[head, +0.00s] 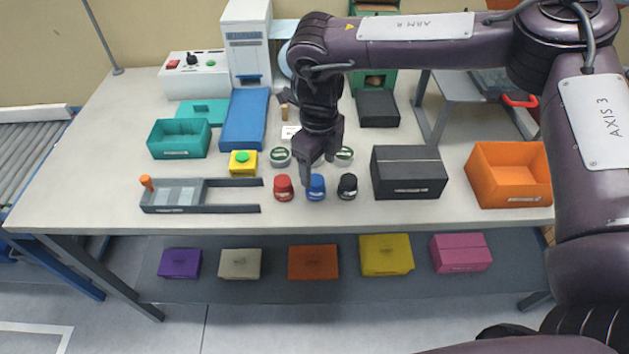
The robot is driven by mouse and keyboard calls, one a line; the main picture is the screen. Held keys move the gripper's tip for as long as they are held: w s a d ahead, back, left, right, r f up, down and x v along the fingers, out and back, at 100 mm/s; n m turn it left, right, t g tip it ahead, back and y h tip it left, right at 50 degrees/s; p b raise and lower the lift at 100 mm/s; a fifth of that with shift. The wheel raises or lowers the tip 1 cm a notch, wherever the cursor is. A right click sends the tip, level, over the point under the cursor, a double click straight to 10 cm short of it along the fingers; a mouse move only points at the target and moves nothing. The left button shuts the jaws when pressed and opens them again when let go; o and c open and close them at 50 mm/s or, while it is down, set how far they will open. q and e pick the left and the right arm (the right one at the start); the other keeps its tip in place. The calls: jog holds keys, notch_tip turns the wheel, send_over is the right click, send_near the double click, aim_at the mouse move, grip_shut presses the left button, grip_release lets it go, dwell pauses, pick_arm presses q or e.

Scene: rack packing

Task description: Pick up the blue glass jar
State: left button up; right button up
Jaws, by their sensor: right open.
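The blue glass jar (316,190) stands upright on the table between the red jar (284,187) and the black jar (348,186), in a row near the front edge. My right gripper (318,172) points down over the blue jar, and its fingers hide part of the jar's upper left side. It is open. I cannot tell whether a finger touches the jar. My left gripper is not in the head view.
Round white-and-green items (280,157) stand behind the jars. A dark box (408,173) and an orange bin (508,174) stand to the right. A grey tray fixture (200,195) and a yellow block with a green button (243,163) are to the left.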

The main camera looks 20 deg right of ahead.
aim_at(316, 179)
jog(key=f, duration=0.1)
jog(key=f+p, duration=0.1)
jog(key=f, duration=0.1)
jog(key=shift+s+a+f, duration=0.2)
jog(key=shift+a+f, duration=0.1)
jog(key=shift+f, duration=0.1)
jog(key=shift+f+p, duration=0.3)
jog(key=shift+f, duration=0.45)
jog(key=c, duration=1.1)
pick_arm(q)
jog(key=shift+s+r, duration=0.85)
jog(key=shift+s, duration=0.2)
pick_arm(e)
jog(key=shift+c, duration=0.3)
jog(key=shift+w+r, duration=0.1)
jog(key=shift+r, duration=0.05)
